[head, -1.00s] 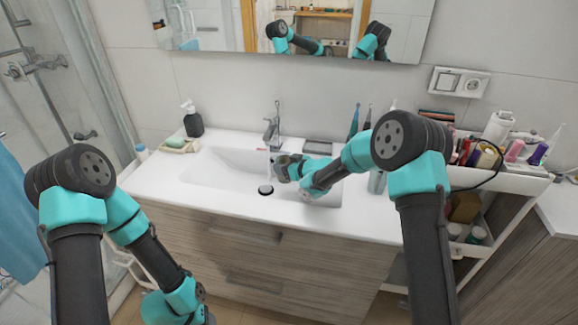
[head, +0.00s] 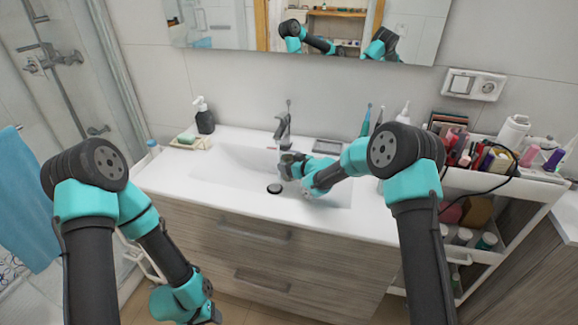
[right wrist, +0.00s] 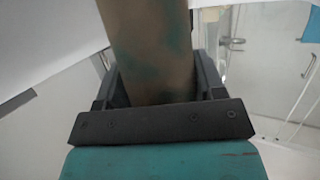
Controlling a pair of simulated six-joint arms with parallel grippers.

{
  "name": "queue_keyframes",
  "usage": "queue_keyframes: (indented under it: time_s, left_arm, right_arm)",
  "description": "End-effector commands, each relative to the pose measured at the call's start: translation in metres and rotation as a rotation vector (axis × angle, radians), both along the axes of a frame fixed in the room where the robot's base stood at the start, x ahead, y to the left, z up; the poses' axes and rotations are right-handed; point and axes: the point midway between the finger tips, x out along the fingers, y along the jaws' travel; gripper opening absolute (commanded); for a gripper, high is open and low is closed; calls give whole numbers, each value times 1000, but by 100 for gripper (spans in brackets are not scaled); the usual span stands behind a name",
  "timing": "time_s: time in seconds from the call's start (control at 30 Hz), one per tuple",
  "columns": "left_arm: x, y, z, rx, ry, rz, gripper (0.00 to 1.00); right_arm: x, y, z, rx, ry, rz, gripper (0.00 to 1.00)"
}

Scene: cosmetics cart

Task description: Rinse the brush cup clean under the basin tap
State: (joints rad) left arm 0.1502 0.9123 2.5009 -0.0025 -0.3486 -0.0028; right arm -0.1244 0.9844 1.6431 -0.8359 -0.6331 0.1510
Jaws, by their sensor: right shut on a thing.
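My right gripper (head: 289,166) is shut on the brush cup and holds it over the basin (head: 215,172), close below the tap (head: 284,126). In the right wrist view the brush cup (right wrist: 150,55) is a brownish cylinder with dull green stains, between the two fingers. Its mouth and inside are not visible. In the head view the cup is small and hard to separate from the gripper. Whether water is running onto it I cannot tell. My left gripper (head: 208,309) hangs low at the bottom edge, in front of the drawers; its fingers are not clear.
A dark round drain plug (head: 274,189) lies in the basin below the cup. A soap dispenser (head: 204,116) and soap dish (head: 190,142) stand at the back left. A crowded cosmetics cart (head: 490,160) stands right of the counter. The counter's left front is clear.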

Motion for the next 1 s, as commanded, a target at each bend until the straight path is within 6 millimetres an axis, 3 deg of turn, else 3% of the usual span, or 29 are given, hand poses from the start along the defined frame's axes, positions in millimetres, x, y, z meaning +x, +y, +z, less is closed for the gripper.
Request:
queue_keyframes:
  time_s: [1.0]
  left_arm:
    - [0, 0, 0, 0, 0, 0, 53]
  right_arm:
    - [48, 33, 0, -1, -1, 0, 37]
